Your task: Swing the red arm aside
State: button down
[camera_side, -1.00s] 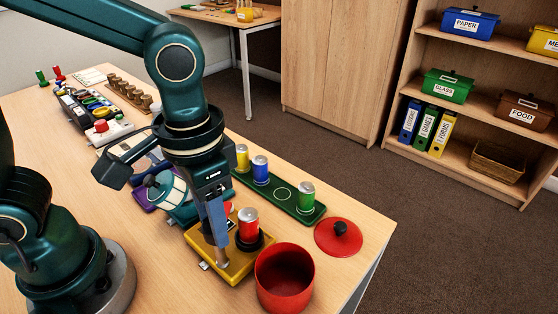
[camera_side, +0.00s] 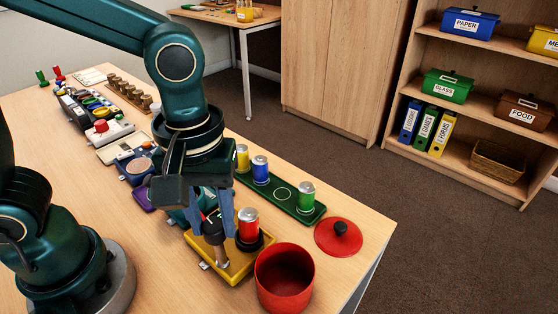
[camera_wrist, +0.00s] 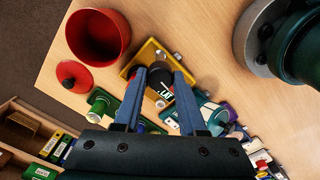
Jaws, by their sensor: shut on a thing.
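My gripper (camera_side: 211,230) is down at the yellow base (camera_side: 238,268), its two blue fingers on either side of a small dark part. The wrist view shows the gripper (camera_wrist: 160,76) with its fingertips against this part, which has white lettering (camera_wrist: 166,94). Only a little of the red arm (camera_side: 213,214) shows between the fingers; most of it is hidden. A red can (camera_side: 248,225) stands upright in a dark ring on the same base, just right of the fingers.
An open red pot (camera_side: 284,280) stands close in front of the base; its red lid (camera_side: 338,238) lies to the right. A green tray (camera_side: 280,196) with yellow, blue and green cans is behind. Several devices crowd the table's left side.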

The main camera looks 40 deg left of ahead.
aim_at(212, 224)
jog(key=shift+n, duration=0.5)
jog(key=shift+c, duration=2.3)
grip_release()
jog(key=shift+r, duration=0.1)
jog(key=shift+r, duration=2.5)
